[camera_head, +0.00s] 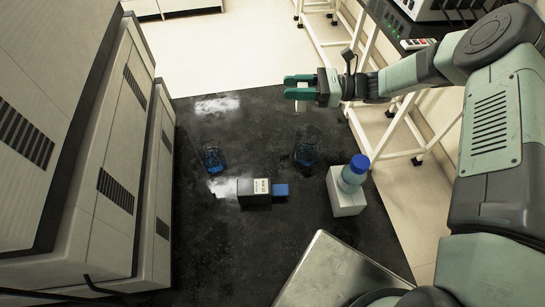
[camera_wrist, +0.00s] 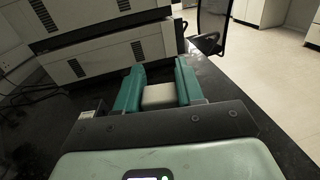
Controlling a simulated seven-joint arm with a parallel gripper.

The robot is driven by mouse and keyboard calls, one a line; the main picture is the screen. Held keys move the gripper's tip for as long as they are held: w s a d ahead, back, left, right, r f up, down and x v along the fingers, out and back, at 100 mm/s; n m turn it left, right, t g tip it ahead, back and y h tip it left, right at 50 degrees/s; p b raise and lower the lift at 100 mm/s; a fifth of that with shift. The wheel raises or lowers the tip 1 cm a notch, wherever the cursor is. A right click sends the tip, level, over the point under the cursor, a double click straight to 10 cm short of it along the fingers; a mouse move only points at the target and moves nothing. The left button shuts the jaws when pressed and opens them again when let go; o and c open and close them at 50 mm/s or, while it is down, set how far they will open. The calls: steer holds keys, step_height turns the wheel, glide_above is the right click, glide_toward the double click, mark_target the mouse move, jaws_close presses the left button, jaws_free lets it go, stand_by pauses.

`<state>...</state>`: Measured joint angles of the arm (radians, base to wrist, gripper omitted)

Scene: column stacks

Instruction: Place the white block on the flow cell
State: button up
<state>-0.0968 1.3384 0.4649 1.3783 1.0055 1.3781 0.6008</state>
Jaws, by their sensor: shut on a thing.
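My gripper (camera_head: 296,87) has green fingers and is held out over the far part of the dark table in the head view. In the wrist view my gripper (camera_wrist: 160,72) is shut on a cream-white block (camera_wrist: 158,96), which sits between the two fingers. The fingers largely hide the block in the head view. A black box with a white label (camera_head: 255,189) and a blue end piece (camera_head: 281,190) lies on the table, below and left of my gripper in the picture. It may be the flow cell; I cannot tell for certain.
A blue-capped bottle (camera_head: 353,173) stands on a white box (camera_head: 347,202) at the right. Two clear vessels with blue contents, one left (camera_head: 212,158) and one centre (camera_head: 307,147), stand on the dark table (camera_head: 240,250). Tall grey cabinets (camera_head: 95,150) line the left side.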

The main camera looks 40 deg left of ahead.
steer(key=s+a+r, duration=0.2)
steer(key=s+a, duration=0.1)
steer(key=s, duration=0.8)
steer(key=m+t+y, duration=0.3)
steer(key=m+t, duration=0.4)
steer(key=t, duration=0.3)
glide_above(257, 181)
step_height(257, 181, down, 3)
steer(key=shift+f, duration=2.05)
steer(key=shift+f, duration=0.1)
steer(key=o, duration=1)
